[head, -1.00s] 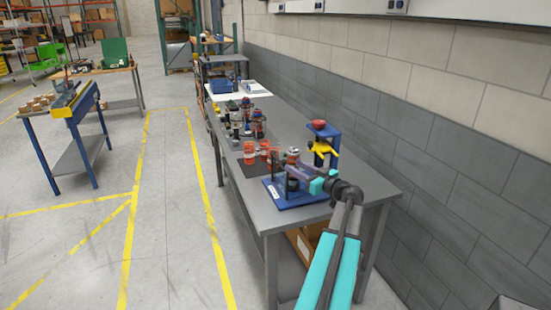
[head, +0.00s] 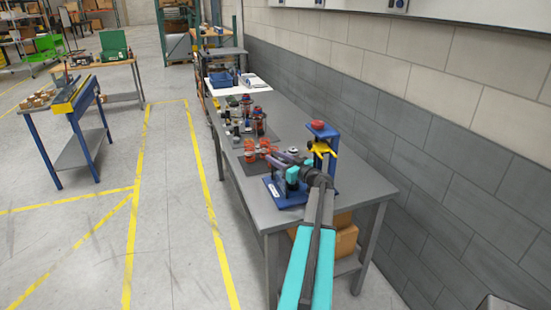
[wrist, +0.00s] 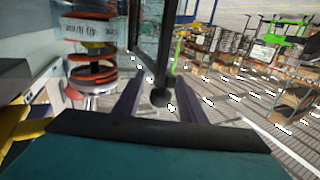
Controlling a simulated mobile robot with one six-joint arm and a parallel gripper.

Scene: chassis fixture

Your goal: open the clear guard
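The clear guard (wrist: 146,35) shows in the wrist view as a see-through panel with a dark frame edge. A dark round knob (wrist: 163,97) sits at the lower end of that edge. My gripper (wrist: 159,88) is open, with its two dark fingers on either side of the knob and gaps visible beside it. In the head view my gripper (head: 284,158) is over the blue fixture (head: 288,198) at the table's near end. The guard is too small and covered by my gripper to make out there.
The fixture has a post with a red knob (head: 317,125) and a yellow clamp (head: 322,148). An orange and white ringed part (wrist: 92,50) stands left of the fingers in the wrist view. Orange parts (head: 254,150) stand on the grey table (head: 345,190). A wall runs along the right.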

